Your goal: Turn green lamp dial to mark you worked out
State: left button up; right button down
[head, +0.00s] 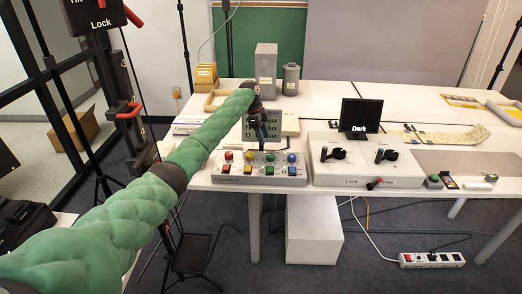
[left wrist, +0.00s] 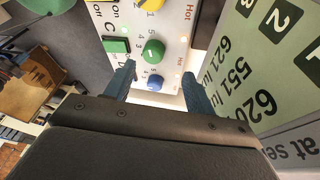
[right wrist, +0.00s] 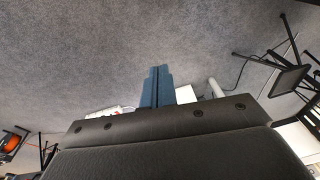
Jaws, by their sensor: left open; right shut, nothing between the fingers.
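The green lamp dial (left wrist: 153,52) shows in the left wrist view on a white panel, between a yellow dial (left wrist: 151,5) and a blue dial (left wrist: 155,83). It also shows in the head view (head: 270,157), on the control box (head: 215,180). My left gripper (left wrist: 159,72) is open over the panel, its fingers either side of the green and blue dials; I cannot tell whether it touches them. A green board with lux readings (left wrist: 265,60) stands beside it, partly hidden by my arm in the head view. My right gripper (left wrist: 159,72) is not shown there; its fingers (right wrist: 157,72) are shut and empty above carpet.
Right of the control box is a white box with two black knobs (head: 330,175). A black "Dark" display (head: 360,115) stands behind it. Grey containers (head: 266,70) stand at the back of the table. A power strip (head: 432,259) lies on the floor.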

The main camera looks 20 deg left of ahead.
aim_at(270, 154)
pick_arm(q)
jog(key=d+f+m, duration=0.1)
jog(key=f, duration=0.1)
jog(key=s+d+f+m+p, duration=0.1)
jog(key=f+m, duration=0.1)
jog(key=d+f+m+p, duration=0.1)
jog(key=f, duration=0.1)
jog(key=shift+s+d+f+m+h, duration=0.3)
jog(key=shift+f+m, duration=0.1)
pick_arm(e)
notch_tip(270, 154, down, 10)
jog(key=w, duration=0.1)
jog(key=shift+r, duration=0.15)
pick_arm(q)
jog(key=shift+c, duration=0.2)
jog(key=c, duration=0.9)
pick_arm(e)
jog(key=shift+w+r, duration=0.1)
